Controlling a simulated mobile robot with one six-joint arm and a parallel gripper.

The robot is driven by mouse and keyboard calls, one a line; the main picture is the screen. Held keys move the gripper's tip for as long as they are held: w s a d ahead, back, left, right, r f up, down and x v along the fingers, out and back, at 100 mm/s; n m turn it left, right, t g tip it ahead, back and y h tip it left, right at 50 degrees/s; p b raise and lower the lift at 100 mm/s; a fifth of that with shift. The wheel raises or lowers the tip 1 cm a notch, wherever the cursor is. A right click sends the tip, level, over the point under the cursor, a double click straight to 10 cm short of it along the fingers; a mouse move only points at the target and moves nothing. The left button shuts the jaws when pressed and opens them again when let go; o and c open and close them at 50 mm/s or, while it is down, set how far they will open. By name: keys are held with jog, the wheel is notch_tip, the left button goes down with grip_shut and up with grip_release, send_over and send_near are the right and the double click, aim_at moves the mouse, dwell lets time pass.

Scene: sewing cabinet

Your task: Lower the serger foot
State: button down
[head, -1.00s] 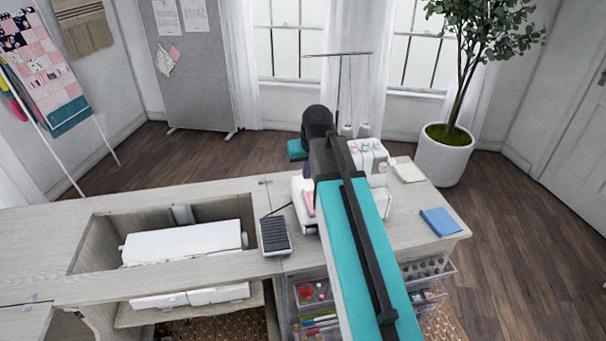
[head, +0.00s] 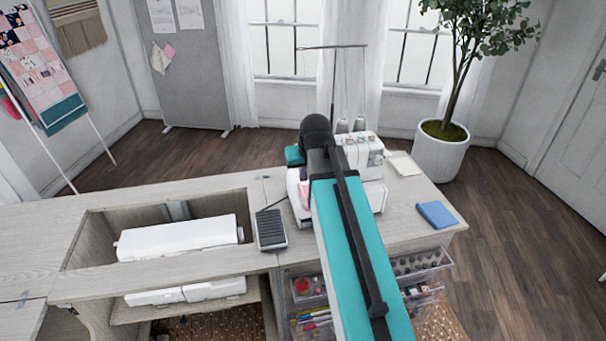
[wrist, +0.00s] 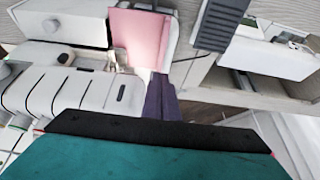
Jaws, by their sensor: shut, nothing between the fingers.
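The white serger (head: 369,155) stands on the cabinet top, partly hidden behind my arm. Its white body (wrist: 75,95) fills the left of the wrist view, with a pink fabric piece (wrist: 140,38) beside it. The serger's presser foot cannot be made out in either view. My gripper (wrist: 159,80) shows as narrow dark purple fingers in the wrist view, shut and empty, close to the pink piece; I cannot tell if they touch. In the head view my arm hides most of the gripper.
A black foot pedal (head: 270,229) lies left of the serger. A white sewing machine (head: 180,238) sits in the cabinet's recess. Drawers (head: 422,263) stand open below. A thread stand (head: 334,85) rises behind.

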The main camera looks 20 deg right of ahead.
jog(key=shift+r, duration=0.15)
jog(key=shift+r+p, duration=0.5)
jog(key=shift+r, duration=0.05)
jog(key=shift+r, duration=0.1)
jog(key=shift+s, duration=0.1)
